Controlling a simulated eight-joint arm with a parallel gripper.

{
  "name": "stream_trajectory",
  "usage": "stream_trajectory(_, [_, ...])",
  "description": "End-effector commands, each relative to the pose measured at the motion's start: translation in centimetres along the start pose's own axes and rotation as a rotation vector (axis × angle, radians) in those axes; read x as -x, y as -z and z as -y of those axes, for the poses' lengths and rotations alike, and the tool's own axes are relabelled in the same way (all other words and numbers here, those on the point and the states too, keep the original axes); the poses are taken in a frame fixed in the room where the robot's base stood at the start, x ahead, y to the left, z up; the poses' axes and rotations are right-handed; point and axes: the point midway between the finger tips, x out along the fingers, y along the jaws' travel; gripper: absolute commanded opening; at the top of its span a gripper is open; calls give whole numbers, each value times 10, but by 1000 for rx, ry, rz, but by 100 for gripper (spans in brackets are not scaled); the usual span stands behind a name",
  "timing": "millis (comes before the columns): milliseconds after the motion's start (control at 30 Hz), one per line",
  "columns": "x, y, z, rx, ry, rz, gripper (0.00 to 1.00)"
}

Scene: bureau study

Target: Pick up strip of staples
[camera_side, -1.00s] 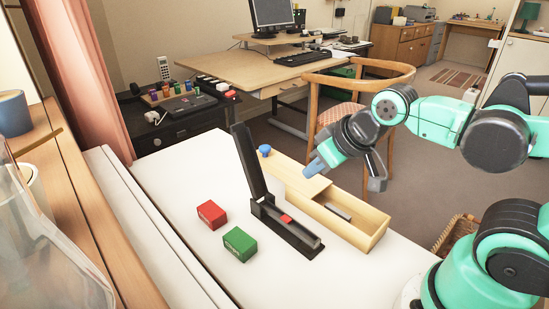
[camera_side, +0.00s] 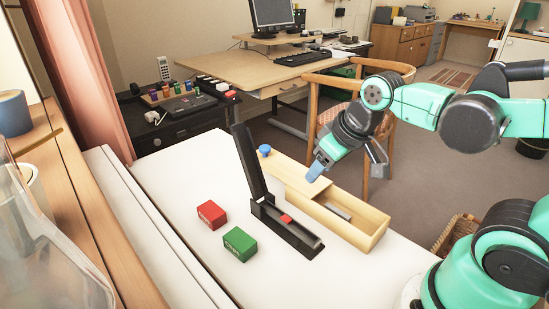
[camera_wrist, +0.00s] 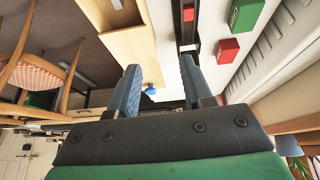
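The strip of staples (camera_side: 338,211) is a small grey bar lying inside the open part of the light wooden box (camera_side: 372,240). The wrist view shows the grey strip (camera_wrist: 117,4) at its top edge. My gripper (camera_side: 347,170) is open and empty above the box, with its fingers apart. In the wrist view, the blue fingers of my gripper (camera_wrist: 158,82) are spread, with nothing between them. The box's lid (camera_side: 295,177) covers its far part.
A black stapler (camera_side: 290,229) stands open beside the box, its arm raised, with a red piece inside. A red box (camera_side: 211,214) and a green box (camera_side: 240,244) lie left of it. A blue knob (camera_side: 264,150) is at the box's far end. The white table (camera_side: 185,180) is clear at left.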

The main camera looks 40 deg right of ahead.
Motion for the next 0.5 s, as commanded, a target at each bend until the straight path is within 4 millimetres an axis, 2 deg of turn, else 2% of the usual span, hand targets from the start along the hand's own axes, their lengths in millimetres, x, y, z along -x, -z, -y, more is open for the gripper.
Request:
stream_trajectory(33, [-4,0,-11,-5,-10,68,45])
stream_trajectory(200, [-15,-12,-39,-2,-1,300,45])
stream_trajectory(333, [-20,-20,-52,-2,23,412,45])
stream_trajectory(500, [-25,-24,-56,-1,38,458,45])
